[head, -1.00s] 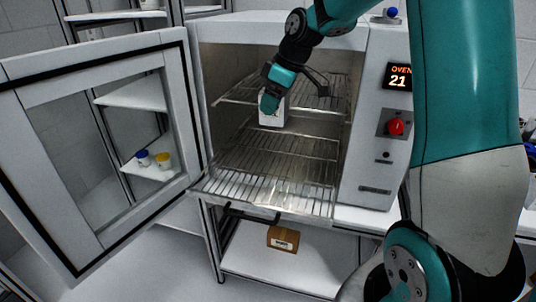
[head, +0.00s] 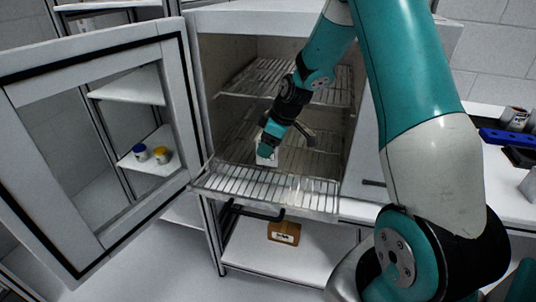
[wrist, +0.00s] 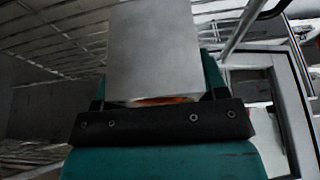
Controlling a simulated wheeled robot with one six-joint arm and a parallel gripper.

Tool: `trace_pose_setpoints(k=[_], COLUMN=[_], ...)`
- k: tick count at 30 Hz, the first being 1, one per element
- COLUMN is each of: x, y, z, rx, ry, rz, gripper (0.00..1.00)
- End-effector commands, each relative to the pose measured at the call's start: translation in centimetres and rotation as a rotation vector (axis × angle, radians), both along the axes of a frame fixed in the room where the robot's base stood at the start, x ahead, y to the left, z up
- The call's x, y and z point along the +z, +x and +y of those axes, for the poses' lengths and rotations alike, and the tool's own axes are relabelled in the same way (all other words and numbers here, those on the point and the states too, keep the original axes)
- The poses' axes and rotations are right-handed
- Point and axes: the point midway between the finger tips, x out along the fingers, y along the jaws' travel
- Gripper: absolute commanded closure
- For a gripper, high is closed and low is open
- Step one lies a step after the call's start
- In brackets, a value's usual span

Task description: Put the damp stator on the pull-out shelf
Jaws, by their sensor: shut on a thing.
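My gripper (head: 266,148) is inside the open oven, low over the pulled-out lower wire shelf (head: 235,186). It is shut on a pale block-like part, the stator (head: 266,160), which is mostly hidden by the gripper in the head view. In the wrist view the stator (wrist: 153,50) is a grey box shape with an orange-brown strip at its near edge, held at the dark gripper bar (wrist: 160,122). I cannot tell whether the stator touches the shelf.
The oven door (head: 100,70) stands open at the left. An upper wire rack (head: 265,82) is above the lower shelf. A brown box (head: 284,232) sits on the bench shelf below.

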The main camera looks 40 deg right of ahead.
Motion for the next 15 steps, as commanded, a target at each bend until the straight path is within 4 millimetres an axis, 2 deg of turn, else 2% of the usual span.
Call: trace_pose_setpoints(k=[5, 10, 15], x=[-1.3, -3.6, -3.9], y=[0.0, 0.0, 0.1], z=[0.1, 0.2, 0.2], rx=[0.002, 0.003, 0.003], ry=[0.001, 0.001, -0.001], rz=[0.001, 0.0, -0.003], gripper=[0.78, 0.78, 0.78])
